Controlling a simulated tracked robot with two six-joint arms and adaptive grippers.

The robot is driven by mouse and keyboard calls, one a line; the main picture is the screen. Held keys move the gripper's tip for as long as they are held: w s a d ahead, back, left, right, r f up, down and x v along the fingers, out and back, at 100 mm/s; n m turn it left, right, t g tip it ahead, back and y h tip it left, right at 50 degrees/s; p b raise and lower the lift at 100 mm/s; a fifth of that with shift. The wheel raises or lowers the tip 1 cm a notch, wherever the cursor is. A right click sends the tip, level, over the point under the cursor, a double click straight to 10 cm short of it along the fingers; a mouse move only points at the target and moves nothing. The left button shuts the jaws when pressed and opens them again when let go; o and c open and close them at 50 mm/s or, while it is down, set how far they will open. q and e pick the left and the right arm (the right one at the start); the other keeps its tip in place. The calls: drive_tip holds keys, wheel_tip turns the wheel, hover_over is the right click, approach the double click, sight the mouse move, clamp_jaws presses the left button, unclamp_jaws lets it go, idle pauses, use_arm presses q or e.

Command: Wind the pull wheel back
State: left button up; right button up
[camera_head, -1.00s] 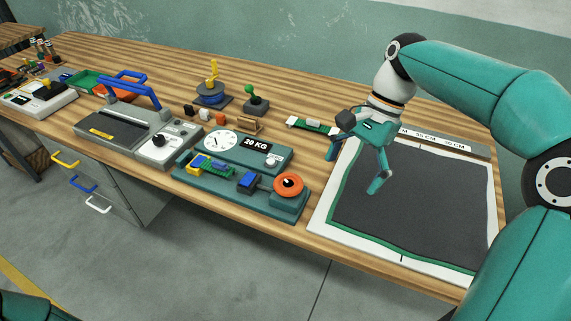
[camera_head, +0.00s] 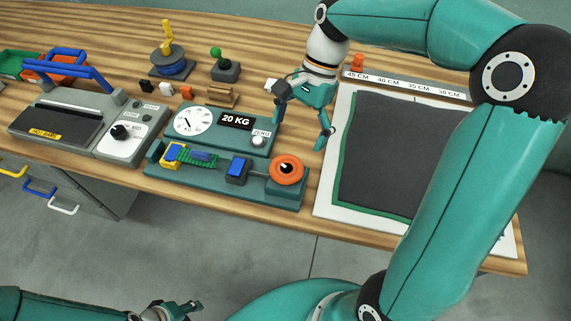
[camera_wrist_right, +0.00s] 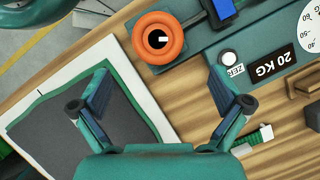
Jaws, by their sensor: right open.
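The orange pull wheel (camera_head: 286,169) with a dark hub sits at the right end of the teal pull tester (camera_head: 215,185). In the right wrist view the wheel (camera_wrist_right: 158,38) lies ahead of the fingers, between their lines and apart from them. My right gripper (camera_head: 302,128) is open and empty, just above and to the right of the tester; its two spread fingers also show in the right wrist view (camera_wrist_right: 160,95). A blue clamp block (camera_head: 237,170) stands left of the wheel. My left gripper (camera_head: 180,308) is at the bottom edge, partly cut off; its jaws are unclear.
A dark net sheet (camera_head: 385,150) lies on the white cutting mat (camera_head: 330,205) at right. The 20 KG gauge panel (camera_head: 236,121) stands behind the wheel. A sealing machine (camera_head: 60,120) with blue handle is left. The bench's front edge is close to the tester.

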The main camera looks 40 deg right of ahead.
sight(287, 166)
drive_tip(key=x, duration=0.9)
drive_tip(key=shift+s+a+f, duration=0.2)
drive_tip(key=shift+f, duration=0.15)
drive_tip(key=c, duration=1.1)
drive_tip(key=shift+d, duration=0.15)
